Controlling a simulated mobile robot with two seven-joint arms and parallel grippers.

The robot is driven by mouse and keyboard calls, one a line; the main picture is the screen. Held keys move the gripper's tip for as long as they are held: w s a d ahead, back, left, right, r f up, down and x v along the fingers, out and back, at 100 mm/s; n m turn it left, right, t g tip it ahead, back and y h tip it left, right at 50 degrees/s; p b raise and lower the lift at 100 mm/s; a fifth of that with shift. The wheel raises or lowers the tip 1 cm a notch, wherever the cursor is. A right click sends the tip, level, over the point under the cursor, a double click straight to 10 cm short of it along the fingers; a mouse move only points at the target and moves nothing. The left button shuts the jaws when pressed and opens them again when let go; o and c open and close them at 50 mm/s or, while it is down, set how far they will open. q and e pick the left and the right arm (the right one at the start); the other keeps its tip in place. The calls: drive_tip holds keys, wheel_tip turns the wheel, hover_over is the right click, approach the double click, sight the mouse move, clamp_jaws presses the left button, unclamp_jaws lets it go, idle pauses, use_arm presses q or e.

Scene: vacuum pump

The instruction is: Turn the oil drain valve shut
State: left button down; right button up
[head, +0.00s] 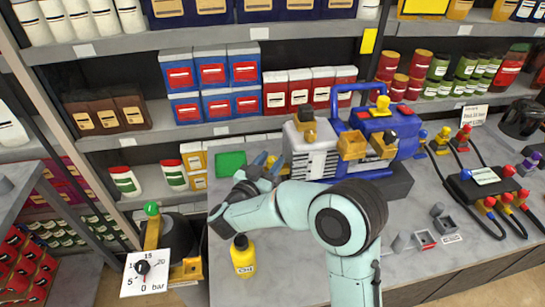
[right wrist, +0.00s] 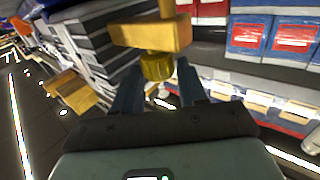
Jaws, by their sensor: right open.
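The vacuum pump, with a grey ribbed housing (head: 315,150) and a blue motor (head: 385,125), stands on the grey bench. My right gripper (head: 264,161) is at the pump's left end, with its fingers pointing away from the arm. In the right wrist view, its two dark blue fingers (right wrist: 160,82) are apart. A round brass part (right wrist: 157,67) under a brass block (right wrist: 150,35) shows between or just beyond the fingertips. It looks like the drain valve, but I cannot tell its turn position or whether a finger touches it. My left gripper is out of view.
A green box (head: 230,163) stands close behind the right gripper. A yellow bottle (head: 243,257) stands at the bench's front left. A gauge card (head: 146,273) is at lower left. Hoses and a dark manifold (head: 485,185) lie at right. Stocked shelves line the back.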

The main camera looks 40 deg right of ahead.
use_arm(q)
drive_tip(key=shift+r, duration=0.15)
use_arm(e)
drive_tip(key=shift+x, duration=0.85)
drive_tip(key=c, duration=0.7)
drive_tip(key=shift+o, duration=0.2)
drive_tip(key=m+g+p, duration=0.2)
drive_tip(key=g, duration=0.1)
drive_tip(key=m+g+h+p, duration=0.1)
drive_tip(key=m+g+p, duration=0.1)
drive_tip(key=g, duration=0.2)
drive_tip(key=shift+w+r+m, duration=0.15)
drive_tip(key=shift+m, duration=0.15)
drive_tip(key=shift+m+g, duration=0.4)
drive_tip(key=shift+g, duration=0.3)
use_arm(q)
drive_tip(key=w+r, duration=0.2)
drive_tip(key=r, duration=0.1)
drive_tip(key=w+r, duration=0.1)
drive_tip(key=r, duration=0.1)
use_arm(e)
drive_tip(key=o, duration=0.7)
drive_tip(key=shift+c, duration=0.2)
